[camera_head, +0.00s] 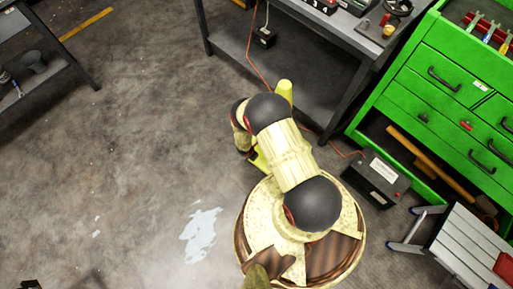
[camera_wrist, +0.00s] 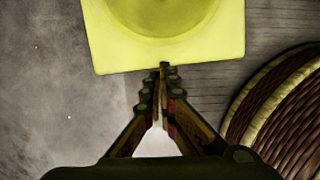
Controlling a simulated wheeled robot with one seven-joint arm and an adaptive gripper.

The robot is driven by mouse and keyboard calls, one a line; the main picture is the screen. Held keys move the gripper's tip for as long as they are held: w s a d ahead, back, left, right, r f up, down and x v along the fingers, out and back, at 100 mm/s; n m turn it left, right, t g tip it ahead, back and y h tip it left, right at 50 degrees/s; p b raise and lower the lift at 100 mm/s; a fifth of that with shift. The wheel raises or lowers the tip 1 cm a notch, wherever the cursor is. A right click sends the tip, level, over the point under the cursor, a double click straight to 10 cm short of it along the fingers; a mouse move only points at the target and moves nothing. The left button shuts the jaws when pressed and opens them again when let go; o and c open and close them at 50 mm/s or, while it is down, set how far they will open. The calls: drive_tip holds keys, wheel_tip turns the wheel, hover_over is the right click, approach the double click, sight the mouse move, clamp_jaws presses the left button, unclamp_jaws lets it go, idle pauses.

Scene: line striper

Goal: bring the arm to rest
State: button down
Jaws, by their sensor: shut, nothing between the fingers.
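My gripper (camera_wrist: 163,70) shows in the wrist view with its fingers together and nothing between them. A yellow cone with a square base (camera_wrist: 170,55) lies just beyond the fingertips; I cannot tell whether they touch it. In the head view the yellow cone (camera_head: 285,92) shows in part behind my arm, its top above the arm and a piece of yellow at the arm's left. My arm is bent and reaches up from my base. My fingers are hidden in the head view.
A dark workbench (camera_head: 300,62) stands behind my arm, with an orange cable on the floor. A green tool cabinet (camera_head: 437,95), a black box (camera_head: 376,178) and a folding step stool (camera_head: 460,245) are at right. The floor at left is open, with a white puddle-like patch (camera_head: 200,235).

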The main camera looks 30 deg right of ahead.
drive_tip(key=shift+p+v, duration=0.75)
drive_tip(key=shift+v, duration=1.65)
drive_tip(key=shift+s+f, duration=0.1)
drive_tip(key=shift+s, duration=0.05)
